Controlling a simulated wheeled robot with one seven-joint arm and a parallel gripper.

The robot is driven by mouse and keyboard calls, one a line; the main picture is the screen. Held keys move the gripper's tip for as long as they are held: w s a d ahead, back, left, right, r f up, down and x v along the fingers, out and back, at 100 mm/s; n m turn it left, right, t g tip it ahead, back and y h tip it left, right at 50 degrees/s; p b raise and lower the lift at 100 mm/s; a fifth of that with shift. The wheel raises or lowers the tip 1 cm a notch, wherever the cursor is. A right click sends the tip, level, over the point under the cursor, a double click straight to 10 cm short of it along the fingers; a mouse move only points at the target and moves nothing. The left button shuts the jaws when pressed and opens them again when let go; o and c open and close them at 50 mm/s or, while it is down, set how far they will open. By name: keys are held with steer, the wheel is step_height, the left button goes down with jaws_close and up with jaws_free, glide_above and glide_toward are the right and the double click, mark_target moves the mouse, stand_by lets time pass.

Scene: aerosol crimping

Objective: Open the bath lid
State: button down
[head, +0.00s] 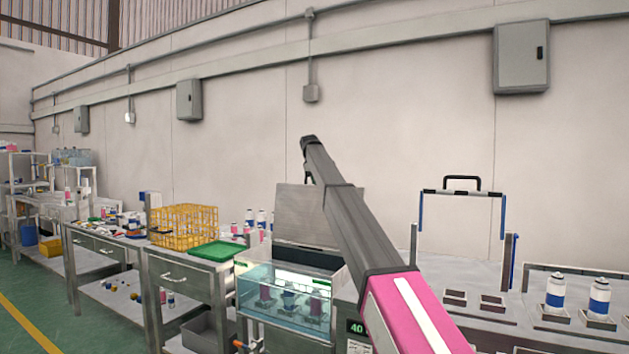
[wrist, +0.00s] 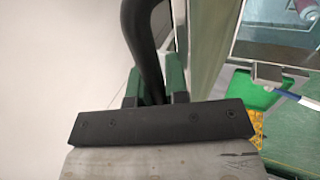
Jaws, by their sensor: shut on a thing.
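The bath (head: 285,306) is a glass-sided tank of water in the head view, with bottles standing in it. Its grey lid (head: 303,212) stands raised, close to upright, at the back of the tank, and the top of the tank is uncovered. My arm crosses in front of the lid's right part. In the wrist view my gripper (wrist: 153,92) has its green fingers shut on a black curved handle (wrist: 146,40), which I take for the lid's. The fingers and handle cannot be made out in the head view.
A yellow crate (head: 184,226) and a green tray (head: 214,251) sit on the bench left of the bath. Right of it are a black-handled frame (head: 461,191) and white-and-blue cans (head: 599,297).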

steer(key=shift+s+f, duration=0.25)
steer(key=shift+f, duration=0.4)
steer(key=c, duration=1.2)
jaws_free()
steer(key=shift+c, duration=0.2)
steer(key=shift+o, duration=0.4)
steer(key=shift+s+a+r, duration=0.1)
steer(key=shift+s+r, duration=0.1)
steer(key=shift+r, duration=0.3)
steer(key=shift+o, duration=0.2)
steer(key=v, duration=1)
steer(key=shift+w+r, duration=0.25)
steer(key=shift+r, duration=0.25)
